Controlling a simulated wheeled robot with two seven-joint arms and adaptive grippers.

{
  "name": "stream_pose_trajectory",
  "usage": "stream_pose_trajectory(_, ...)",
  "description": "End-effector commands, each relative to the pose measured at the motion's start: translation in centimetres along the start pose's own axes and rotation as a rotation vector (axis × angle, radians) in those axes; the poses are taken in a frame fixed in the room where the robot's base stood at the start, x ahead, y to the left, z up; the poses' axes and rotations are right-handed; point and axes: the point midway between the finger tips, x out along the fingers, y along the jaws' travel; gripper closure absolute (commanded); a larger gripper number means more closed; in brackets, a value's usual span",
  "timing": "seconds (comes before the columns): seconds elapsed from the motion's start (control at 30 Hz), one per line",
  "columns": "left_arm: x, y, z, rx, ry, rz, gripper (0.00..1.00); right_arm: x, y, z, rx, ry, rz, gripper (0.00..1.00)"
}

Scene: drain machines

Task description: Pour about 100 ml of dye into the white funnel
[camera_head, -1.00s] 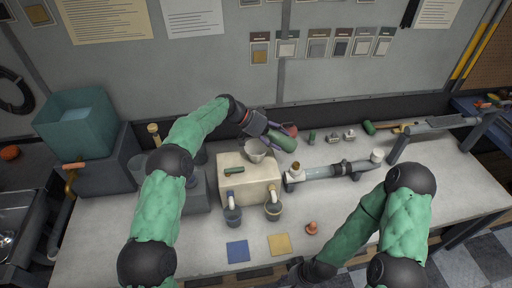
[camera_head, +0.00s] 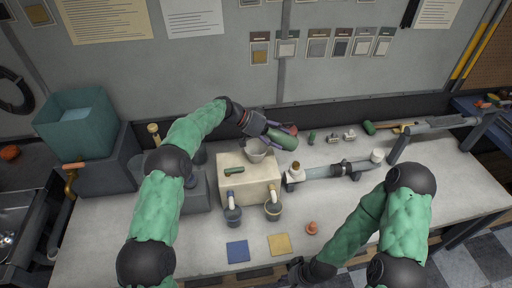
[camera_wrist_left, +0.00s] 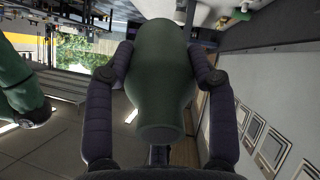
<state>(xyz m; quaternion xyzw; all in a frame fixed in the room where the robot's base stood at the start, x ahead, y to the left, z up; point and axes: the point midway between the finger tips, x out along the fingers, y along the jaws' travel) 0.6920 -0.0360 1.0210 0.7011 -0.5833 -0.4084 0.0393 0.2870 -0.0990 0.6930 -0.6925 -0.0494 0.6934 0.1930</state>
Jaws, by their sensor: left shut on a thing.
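My left gripper (camera_head: 277,132) is shut on a green bottle (camera_head: 284,141), which it holds tilted just right of the white funnel (camera_head: 256,146). The funnel stands at the back of a cream box (camera_head: 262,185). In the left wrist view, the bottle (camera_wrist_left: 162,75) fills the middle between the purple fingers of the left gripper (camera_wrist_left: 163,72). I cannot make out any dye flowing or the level in the bottle. My right gripper (camera_head: 297,271) is low at the front edge of the table, small and dark; its jaws cannot be made out.
Two spouts with grey cups (camera_head: 233,215) (camera_head: 273,211) are at the box front. Blue (camera_head: 237,251) and yellow (camera_head: 278,244) squares and an orange stopper (camera_head: 312,228) lie in front. A clear pipe (camera_head: 325,171) lies right; a teal tank (camera_head: 78,123) stands left.

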Motion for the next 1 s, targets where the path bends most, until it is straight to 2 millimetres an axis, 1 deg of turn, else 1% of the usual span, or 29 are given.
stream_pose_trajectory(1.0,-0.16,0.25,-0.36,0.001,0.065,0.051,0.84,0.00,0.00,0.00,0.000,0.000,0.000,0.60)
